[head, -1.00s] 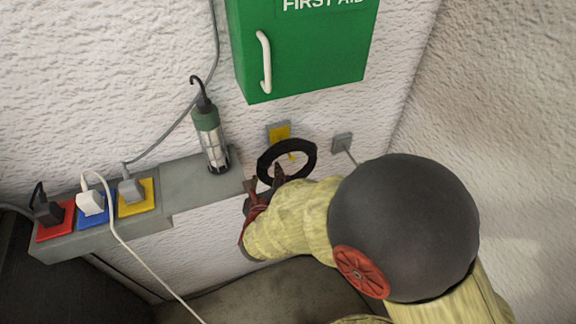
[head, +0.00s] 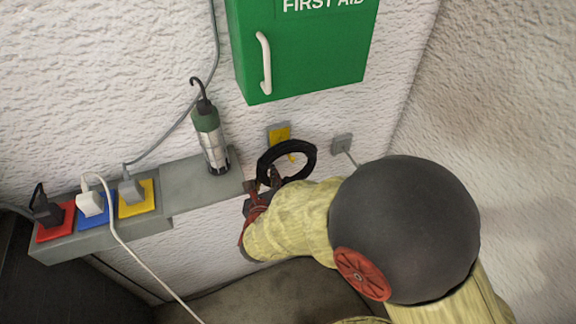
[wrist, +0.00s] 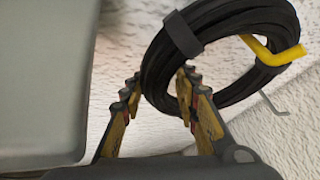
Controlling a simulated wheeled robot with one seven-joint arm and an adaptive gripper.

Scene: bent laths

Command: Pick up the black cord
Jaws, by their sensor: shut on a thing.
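The black cord (head: 309,154) is wound into a ring-shaped coil with a dark strap. It hangs against the white wall from a yellow hook (wrist: 282,53), which still passes through the coil in the wrist view. My gripper (head: 262,182) reaches the coil's lower left side. In the wrist view, my gripper (wrist: 158,88) has one finger on each side of the coil (wrist: 160,68) and is shut on it. The part of the cord behind the right finger is hidden.
A grey ledge (head: 190,187) to the left bears a caged work lamp (head: 211,140). Plugs sit in red, blue and yellow sockets (head: 136,197) farther left. A green first aid box (head: 305,55) is above. A grey wall fitting (head: 342,144) is to the right.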

